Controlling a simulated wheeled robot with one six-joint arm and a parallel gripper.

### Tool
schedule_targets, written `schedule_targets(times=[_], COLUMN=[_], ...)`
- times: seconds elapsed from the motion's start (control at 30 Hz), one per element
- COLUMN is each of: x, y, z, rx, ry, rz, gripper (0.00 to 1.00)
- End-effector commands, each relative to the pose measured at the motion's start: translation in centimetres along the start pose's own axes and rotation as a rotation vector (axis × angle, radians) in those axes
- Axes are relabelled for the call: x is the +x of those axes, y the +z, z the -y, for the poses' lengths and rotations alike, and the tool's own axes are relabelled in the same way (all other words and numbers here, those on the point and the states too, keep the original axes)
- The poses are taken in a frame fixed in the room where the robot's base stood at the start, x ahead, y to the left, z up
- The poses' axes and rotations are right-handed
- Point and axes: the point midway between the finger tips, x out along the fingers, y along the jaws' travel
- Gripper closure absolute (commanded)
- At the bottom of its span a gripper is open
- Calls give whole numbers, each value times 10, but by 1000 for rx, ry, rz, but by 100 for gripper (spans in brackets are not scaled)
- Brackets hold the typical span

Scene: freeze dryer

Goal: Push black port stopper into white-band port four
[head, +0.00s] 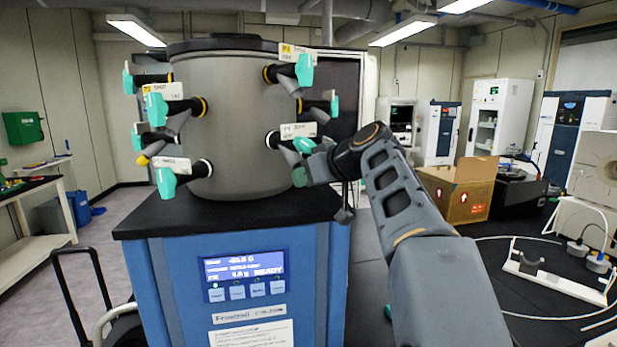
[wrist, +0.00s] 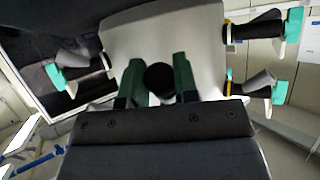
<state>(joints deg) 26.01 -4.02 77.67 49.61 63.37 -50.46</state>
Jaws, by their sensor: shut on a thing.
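The grey drum (head: 235,130) carries black ports with teal handles. A port with a white band (head: 271,140) sticks out at its lower right, its label too small to read surely; a white-banded port (wrist: 106,62) also shows left in the wrist view. Another white-banded port (head: 205,169) is at the drum's lower left. My gripper (head: 301,176) is just below and right of the right one's teal handle. In the wrist view, my gripper (wrist: 158,88) has its green fingers on both sides of the round black stopper (wrist: 160,79), before the drum wall. In the head view the stopper cannot be made out.
Yellow-banded ports (head: 267,74) with teal handles stick out above and at the left. The drum stands on a black top (head: 180,222) over a blue cabinet with a lit display (head: 243,274). A cardboard box (head: 458,190) is at the right, beyond my arm.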

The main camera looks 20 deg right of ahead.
Motion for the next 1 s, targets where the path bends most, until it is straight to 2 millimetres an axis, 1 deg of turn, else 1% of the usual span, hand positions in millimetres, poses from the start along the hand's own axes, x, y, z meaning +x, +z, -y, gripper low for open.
schedule_targets(times=[0.03, 0.23, 0.27, 0.53, 0.83, 0.93, 1.0], x=[0, 1, 1, 2, -1, -10, -21], y=[-4, -7, -7, -5, -5, -5, -4], z=[1, 1, 1, 1, 0, 0, 0], rx=[-1, -1, -1, -1, -1, -1, -2], ry=[-1, 0, 0, 0, 0, 3, 5], rz=[-5, -6, -6, -3, -2, -4, -4], gripper=[100, 100, 69, 43, 42, 42, 42])
